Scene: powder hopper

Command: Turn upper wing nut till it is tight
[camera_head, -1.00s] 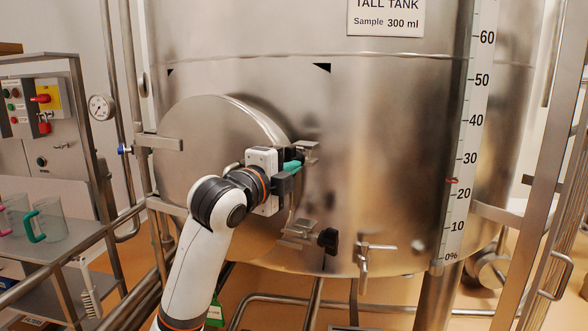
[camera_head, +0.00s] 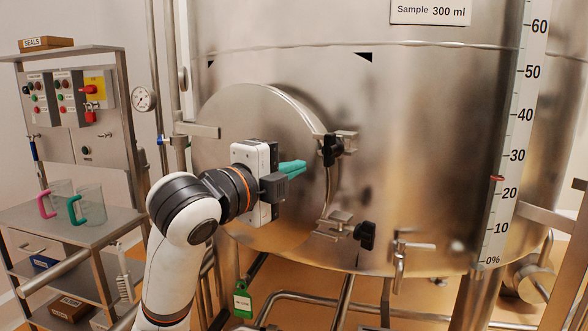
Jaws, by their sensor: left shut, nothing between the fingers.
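The upper wing nut (camera_head: 332,150) is black and sits at the upper right edge of the round manway door, by a metal bracket (camera_head: 347,142). The lower wing nut (camera_head: 365,235) is black too and sits at the lower right, beside its own bracket (camera_head: 336,222). My left gripper (camera_head: 303,168) has green fingertips, is shut and empty, and is in front of the door (camera_head: 225,125). Its tips point right, a little left of and below the upper wing nut, apart from it in the picture. My right gripper is out of view.
The tall steel tank (camera_head: 430,150) fills the middle and right, with a level scale (camera_head: 513,150) and a tap (camera_head: 400,262). At left, a cart (camera_head: 105,218) holds two mugs below a control panel (camera_head: 70,115).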

